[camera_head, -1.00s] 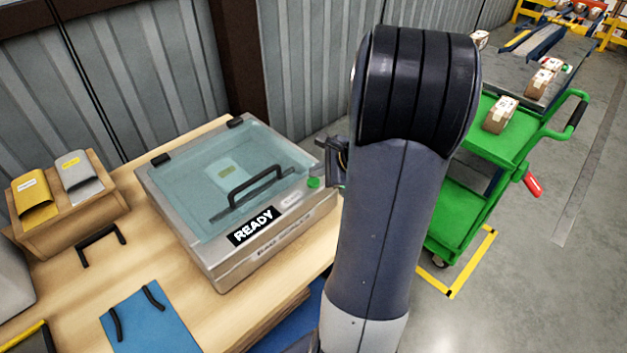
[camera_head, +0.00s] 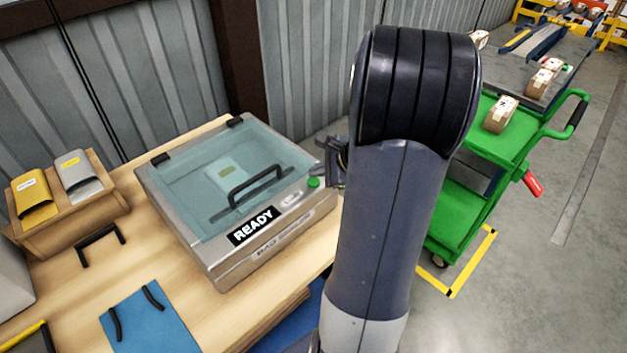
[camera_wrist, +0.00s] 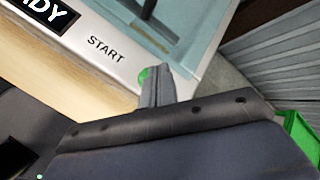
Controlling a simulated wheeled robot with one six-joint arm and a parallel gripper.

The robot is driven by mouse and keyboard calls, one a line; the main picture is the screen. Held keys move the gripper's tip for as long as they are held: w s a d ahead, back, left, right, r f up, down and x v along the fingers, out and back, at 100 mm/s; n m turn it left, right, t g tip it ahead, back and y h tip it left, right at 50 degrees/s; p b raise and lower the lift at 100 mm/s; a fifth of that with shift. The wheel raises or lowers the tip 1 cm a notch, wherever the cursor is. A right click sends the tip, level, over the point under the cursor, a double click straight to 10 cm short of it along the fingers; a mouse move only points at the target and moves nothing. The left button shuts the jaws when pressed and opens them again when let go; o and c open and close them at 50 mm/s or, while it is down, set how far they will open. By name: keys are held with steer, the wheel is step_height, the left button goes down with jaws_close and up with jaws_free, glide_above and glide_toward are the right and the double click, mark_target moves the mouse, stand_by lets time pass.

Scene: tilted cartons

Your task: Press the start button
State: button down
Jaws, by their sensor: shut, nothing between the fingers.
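The start button (camera_head: 313,182) is a small green round button on the front right of the sealing machine's top (camera_head: 205,262), beside a "START" label. The machine's display (camera_head: 253,226) reads "READY". In the wrist view the green button (camera_wrist: 144,78) is partly hidden behind the fingers of my gripper (camera_wrist: 156,74). The gripper is shut and empty, with its fingertips right at the button. In the head view my gripper (camera_head: 326,166) is beside the button, partly hidden by my arm. I cannot tell whether the tips touch the button.
The machine's clear lid (camera_head: 190,185) is closed, with a black handle (camera_head: 256,186) and a pale packet (camera_head: 222,174) beneath. A wooden holder (camera_head: 75,220) with yellow and grey pouches stands left. A blue mat (camera_head: 150,325) lies in front. A green cart (camera_head: 455,215) stands right.

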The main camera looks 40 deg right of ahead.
mark_target(317, 183)
steer(key=shift+f+b, duration=0.3)
steer(key=shift+f, duration=0.05)
steer(key=shift+f+b, duration=0.4)
steer(key=shift+f, duration=0.05)
stand_by(0.5)
steer(key=shift+r, duration=0.15)
steer(key=shift+r+p, duration=0.7)
steer(key=shift+r, duration=0.05)
steer(key=shift+r+p, duration=1.95)
steer(key=shift+r, duration=0.55)
